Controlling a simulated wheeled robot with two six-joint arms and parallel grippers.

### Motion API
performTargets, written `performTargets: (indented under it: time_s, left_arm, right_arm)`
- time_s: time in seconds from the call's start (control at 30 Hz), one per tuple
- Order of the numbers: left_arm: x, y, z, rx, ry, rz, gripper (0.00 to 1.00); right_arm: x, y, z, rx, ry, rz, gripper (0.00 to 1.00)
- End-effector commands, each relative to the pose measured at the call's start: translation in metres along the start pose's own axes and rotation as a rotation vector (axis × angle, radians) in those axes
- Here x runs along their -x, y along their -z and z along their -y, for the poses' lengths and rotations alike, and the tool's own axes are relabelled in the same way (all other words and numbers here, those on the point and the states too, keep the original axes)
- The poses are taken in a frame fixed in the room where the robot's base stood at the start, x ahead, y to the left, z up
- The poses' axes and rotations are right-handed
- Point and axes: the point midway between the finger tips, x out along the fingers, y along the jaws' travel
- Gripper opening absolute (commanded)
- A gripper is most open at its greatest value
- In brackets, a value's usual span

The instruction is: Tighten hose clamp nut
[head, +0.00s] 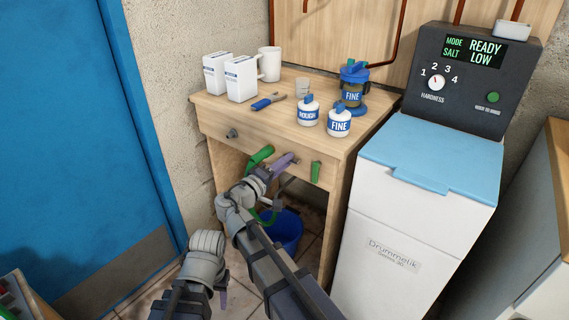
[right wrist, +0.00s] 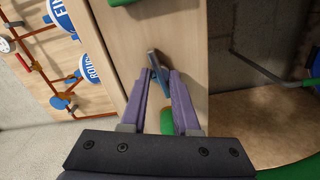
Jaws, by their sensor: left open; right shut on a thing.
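My right gripper (head: 283,162) is at the wooden drawer front (head: 217,131) under the tabletop. In the right wrist view its purple fingers (right wrist: 160,75) are closed around a small blue-grey metal piece (right wrist: 158,62) against the wood; I cannot tell if it is a drawer knob. My left gripper (head: 222,292) is open and empty, low over the floor at the bottom of the head view. A blue-handled tool (head: 262,104) lies on the tabletop. A green hose (head: 268,216) hangs below the drawer. I cannot make out a hose clamp or nut.
Green pieces (head: 261,155) (head: 315,172) flank my right gripper. A blue bucket (head: 287,232) stands under the table. A white cabinet (head: 400,235) stands right.

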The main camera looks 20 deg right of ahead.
Motion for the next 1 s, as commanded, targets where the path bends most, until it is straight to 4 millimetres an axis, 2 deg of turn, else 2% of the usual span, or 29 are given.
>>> performTargets:
  time_s: [0.3,0.9,0.93,1.0]
  left_arm:
    - [0.0,0.0,0.0,0.0,0.0,0.0,0.5]
    - [-0.0001,0.0,0.0,0.0,0.0,0.0,0.5]
    - [-0.0001,0.0,0.0,0.0,0.0,0.0,0.5]
    - [-0.0001,0.0,0.0,0.0,0.0,0.0,0.5]
  right_arm:
    - [0.0006,-0.0011,0.0004,-0.125,0.003,0.001,0.0]
    - [0.0007,-0.0013,0.0006,-0.154,0.003,0.002,0.0]
    - [0.0007,-0.0013,0.0006,-0.154,0.004,0.002,0.33]
    - [0.0007,-0.0013,0.0005,-0.153,0.003,0.002,0.4]
